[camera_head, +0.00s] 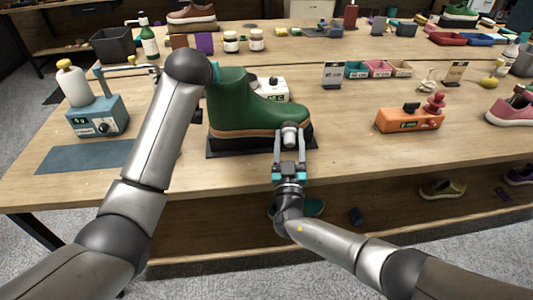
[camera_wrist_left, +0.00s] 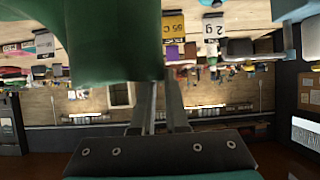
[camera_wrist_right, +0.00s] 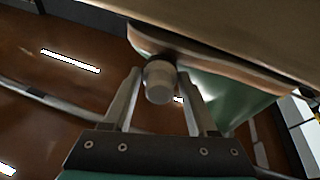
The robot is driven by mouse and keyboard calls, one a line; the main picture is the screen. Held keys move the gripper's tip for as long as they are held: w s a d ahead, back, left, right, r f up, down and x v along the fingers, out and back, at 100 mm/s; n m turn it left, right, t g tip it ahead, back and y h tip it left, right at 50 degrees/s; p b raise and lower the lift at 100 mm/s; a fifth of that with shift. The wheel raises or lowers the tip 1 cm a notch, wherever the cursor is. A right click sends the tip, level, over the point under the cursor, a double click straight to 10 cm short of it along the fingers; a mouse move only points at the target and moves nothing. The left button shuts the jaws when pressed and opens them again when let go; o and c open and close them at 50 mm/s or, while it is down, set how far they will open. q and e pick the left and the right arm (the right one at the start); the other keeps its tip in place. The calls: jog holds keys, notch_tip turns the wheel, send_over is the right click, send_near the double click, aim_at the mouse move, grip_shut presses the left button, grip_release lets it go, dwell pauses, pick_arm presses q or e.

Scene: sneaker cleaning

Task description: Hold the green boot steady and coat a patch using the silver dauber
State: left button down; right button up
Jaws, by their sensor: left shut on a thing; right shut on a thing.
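The green boot (camera_head: 236,98) stands upright on a dark mat (camera_head: 224,153), toe to the right. My left gripper is hidden behind its own arm in the head view. The left wrist view shows its fingers (camera_wrist_left: 160,88) at the boot's green upper (camera_wrist_left: 112,45), shut on it. My right gripper (camera_head: 290,153) is shut on the silver dauber (camera_head: 290,134), in front of the boot's toe end. The right wrist view shows the dauber (camera_wrist_right: 160,82) between the fingers, its far end against or very near the boot's sole edge (camera_wrist_right: 215,62). Exact contact is unclear.
A teal-grey device (camera_head: 97,118) and a blue-grey mat (camera_head: 85,156) lie left of the boot. A white box (camera_head: 272,90) sits behind the toe. An orange device (camera_head: 409,120) stands to the right. The tabletop right of the boot is clear up to it.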

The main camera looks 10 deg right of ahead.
jog(key=shift+w+a+f, duration=0.1)
jog(key=shift+a, duration=2.45)
jog(key=shift+w+a, duration=0.15)
jog(key=shift+a, duration=1.75)
jog(key=shift+w+a, duration=0.1)
jog(key=shift+a, duration=1.8)
jog(key=shift+w+d, duration=0.1)
jog(key=shift+d, duration=0.1)
jog(key=shift+d, duration=0.3)
jog(key=shift+s+d, duration=0.15)
jog(key=shift+d, duration=0.65)
jog(key=shift+s+d, duration=0.1)
jog(key=shift+d, duration=0.65)
jog(key=shift+s+d, duration=0.2)
jog(key=shift+d, duration=1.7)
jog(key=shift+w, duration=0.1)
